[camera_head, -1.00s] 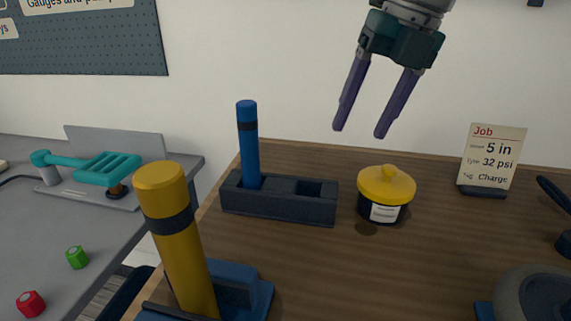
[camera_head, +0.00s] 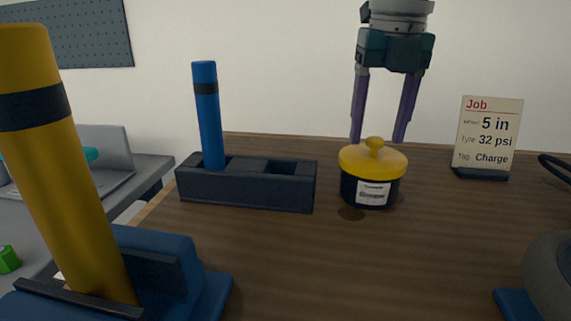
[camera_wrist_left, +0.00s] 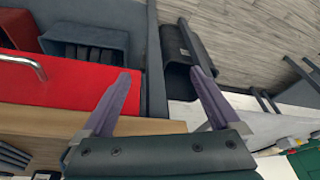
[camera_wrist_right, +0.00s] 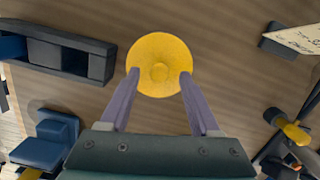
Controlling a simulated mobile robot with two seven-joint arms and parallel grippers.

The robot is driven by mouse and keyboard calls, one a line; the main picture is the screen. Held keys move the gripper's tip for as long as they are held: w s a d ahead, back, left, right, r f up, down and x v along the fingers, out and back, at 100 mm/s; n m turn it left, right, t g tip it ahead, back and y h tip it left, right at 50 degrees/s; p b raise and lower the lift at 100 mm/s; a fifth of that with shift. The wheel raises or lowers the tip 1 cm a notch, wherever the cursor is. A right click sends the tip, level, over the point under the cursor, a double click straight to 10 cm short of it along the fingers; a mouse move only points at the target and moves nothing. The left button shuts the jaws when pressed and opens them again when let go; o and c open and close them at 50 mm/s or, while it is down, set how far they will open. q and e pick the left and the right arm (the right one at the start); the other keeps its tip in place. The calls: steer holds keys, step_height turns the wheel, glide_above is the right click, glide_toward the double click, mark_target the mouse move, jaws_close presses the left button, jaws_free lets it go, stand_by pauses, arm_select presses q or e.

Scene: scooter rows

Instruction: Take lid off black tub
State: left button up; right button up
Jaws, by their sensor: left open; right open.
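The black tub (camera_head: 356,190) stands upright on the wooden table with a white label on its front. Its yellow lid (camera_head: 350,157) with a round knob (camera_head: 375,143) sits on top. My right gripper (camera_head: 378,140) is open, pointing down, with its fingertips near the lid's height, apparently just behind the knob. In the right wrist view, the lid (camera_wrist_right: 160,50) lies just ahead of and between the open fingertips (camera_wrist_right: 160,72), and it hides the tub. My left gripper (camera_wrist_left: 162,75) is open and empty over the floor and furniture, away from the tub.
A dark block (camera_head: 245,195) holding a blue post (camera_head: 208,120) stands left of the tub. A thick yellow post (camera_head: 60,190) in a blue base rises at near left. A job card (camera_head: 489,135) stands right. Bare tabletop (camera_head: 400,260) lies in front of the tub.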

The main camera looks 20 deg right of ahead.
steer(key=shift+w+d+f, duration=0.1)
steer(key=shift+f, duration=0.75)
steer(key=shift+r, duration=0.1)
jaws_close()
